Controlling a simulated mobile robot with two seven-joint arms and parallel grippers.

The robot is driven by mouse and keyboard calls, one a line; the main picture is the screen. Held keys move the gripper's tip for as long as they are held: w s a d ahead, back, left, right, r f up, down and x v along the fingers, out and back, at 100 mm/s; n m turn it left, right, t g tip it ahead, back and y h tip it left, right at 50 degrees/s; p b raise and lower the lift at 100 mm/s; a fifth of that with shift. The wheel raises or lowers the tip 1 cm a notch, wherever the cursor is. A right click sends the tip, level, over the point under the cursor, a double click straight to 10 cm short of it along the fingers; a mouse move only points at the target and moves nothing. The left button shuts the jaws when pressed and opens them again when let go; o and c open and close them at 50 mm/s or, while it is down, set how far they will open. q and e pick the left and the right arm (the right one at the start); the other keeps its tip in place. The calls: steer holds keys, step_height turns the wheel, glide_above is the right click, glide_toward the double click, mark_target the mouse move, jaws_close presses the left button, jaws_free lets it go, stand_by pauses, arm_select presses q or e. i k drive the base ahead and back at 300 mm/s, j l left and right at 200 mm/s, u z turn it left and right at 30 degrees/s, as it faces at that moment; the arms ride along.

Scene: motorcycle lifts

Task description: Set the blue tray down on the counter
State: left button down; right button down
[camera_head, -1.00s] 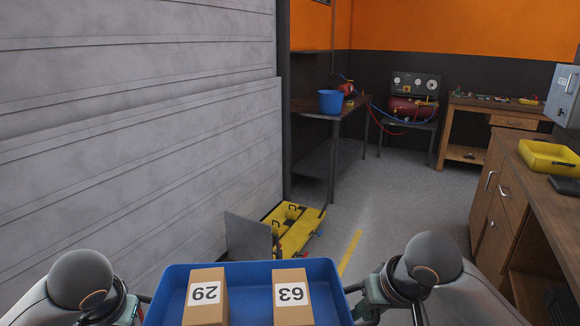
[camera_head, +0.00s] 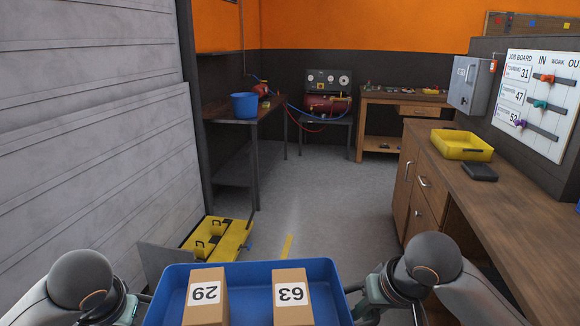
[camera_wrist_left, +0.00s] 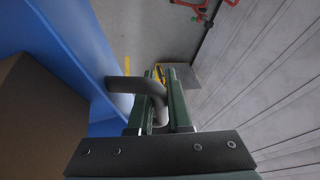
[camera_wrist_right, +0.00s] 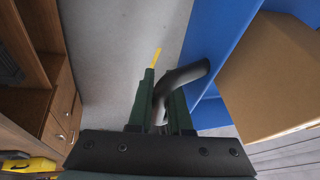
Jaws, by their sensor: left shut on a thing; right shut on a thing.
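The blue tray (camera_head: 250,290) is held level in front of me at the bottom of the head view. It carries two cardboard boxes, one labelled 29 (camera_head: 206,297) and one labelled 63 (camera_head: 292,297). My left gripper (camera_wrist_left: 158,100) is shut on the tray's dark left handle. My right gripper (camera_wrist_right: 162,100) is shut on its right handle; the right gripper also shows beside the tray in the head view (camera_head: 366,297). The wooden counter (camera_head: 510,212) runs along the right side, apart from the tray.
A bench with a blue bucket (camera_head: 245,105) stands beyond. The middle floor is clear.

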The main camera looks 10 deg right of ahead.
mark_target(542, 240)
steer(key=i+z, duration=0.4)
steer(key=i, duration=0.2)
steer(key=i+z, duration=0.2)
steer(key=i, duration=0.45)
steer(key=i+j+z, duration=0.15)
steer(key=i, duration=0.55)
steer(key=i+z, duration=0.7)
steer(key=z, duration=0.2)
steer(key=i+z, duration=0.15)
steer(key=z, duration=0.15)
steer(key=i+z, duration=0.3)
steer(key=i+l+z, duration=0.1)
steer(key=z, duration=0.2)
steer(key=i+z, duration=0.15)
steer(key=z, duration=0.85)
